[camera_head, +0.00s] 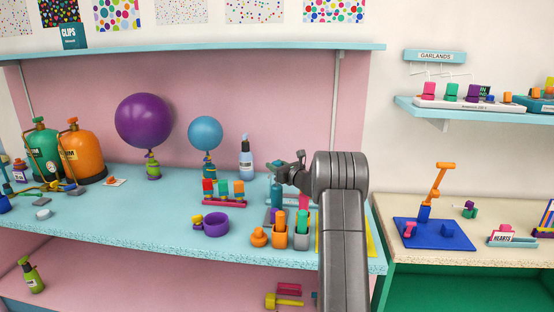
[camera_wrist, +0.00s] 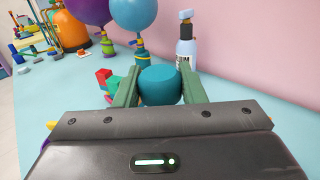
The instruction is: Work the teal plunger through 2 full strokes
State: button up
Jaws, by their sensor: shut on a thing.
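My gripper (camera_wrist: 159,72) is shut on the teal plunger (camera_wrist: 159,88), whose rounded teal top sits between the two green fingers in the wrist view. In the head view my gripper (camera_head: 285,168) is over the right half of the blue table, with a teal upright cylinder (camera_head: 276,190) just below it. The arm and gripper body hide much of the plunger's top in the head view. In the wrist view the gripper body hides everything below the plunger's top, so its height in its stroke cannot be told.
A red rack (camera_head: 224,203) with coloured blocks stands to the left of the cylinder, and a purple ring (camera_head: 215,224) is in front. Orange and green pieces stand in holders close by. A spray bottle (camera_head: 246,158) and two balloons (camera_head: 143,122) (camera_head: 205,133) are behind. The table's front left is fairly clear.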

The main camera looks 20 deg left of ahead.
jog(key=o, duration=1.1)
jog(key=shift+f, duration=0.1)
jog(key=b+v, duration=0.3)
jog(key=v, duration=0.3)
